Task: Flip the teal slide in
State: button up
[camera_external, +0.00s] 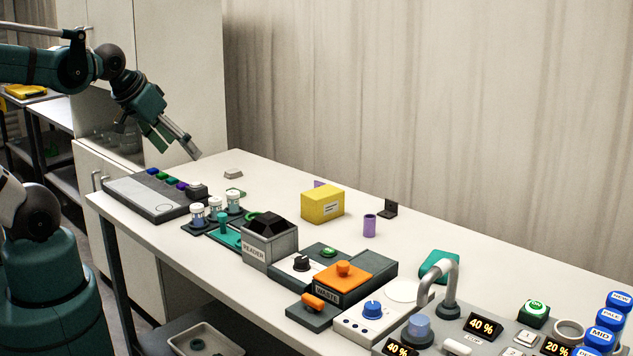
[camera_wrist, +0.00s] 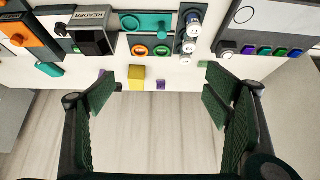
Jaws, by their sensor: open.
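The teal slide (camera_external: 226,234) is a flat teal plate with an upright round knob. It lies on a dark base beside the grey box marked READER (camera_external: 270,243). In the wrist view the teal slide (camera_wrist: 143,22) shows near the top, next to the reader (camera_wrist: 92,38). My gripper (camera_external: 192,152) is in the air above the back left of the table, apart from the slide. In the wrist view my gripper (camera_wrist: 163,93) has its fingers wide apart, with nothing between them.
Several white-capped jars (camera_external: 215,208) stand left of the slide. A panel with coloured buttons (camera_external: 155,195) lies farther left. A yellow box (camera_external: 322,204) and a purple cylinder (camera_external: 369,226) stand behind the reader. An orange-topped WASTE box (camera_external: 344,278) is to the right.

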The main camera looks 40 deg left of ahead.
jog(key=shift+w, duration=0.1)
jog(key=c, duration=1.4)
jog(key=shift+w+a+n+g, duration=0.2)
jog(key=shift+w+n+g, duration=0.1)
jog(key=shift+w+n, duration=0.2)
grip_shut()
jog(key=w+a+f+n+g+h+p, duration=0.2)
jog(key=w+a+f+n+g+p, duration=0.4)
jog(key=w+f+n, duration=0.6)
jog(key=shift+w+a+f+n+g+h, duration=0.35)
jog(key=shift+w+a+n+g, duration=0.35)
jog(key=shift+n, duration=0.3)
jog(key=shift+s, duration=0.1)
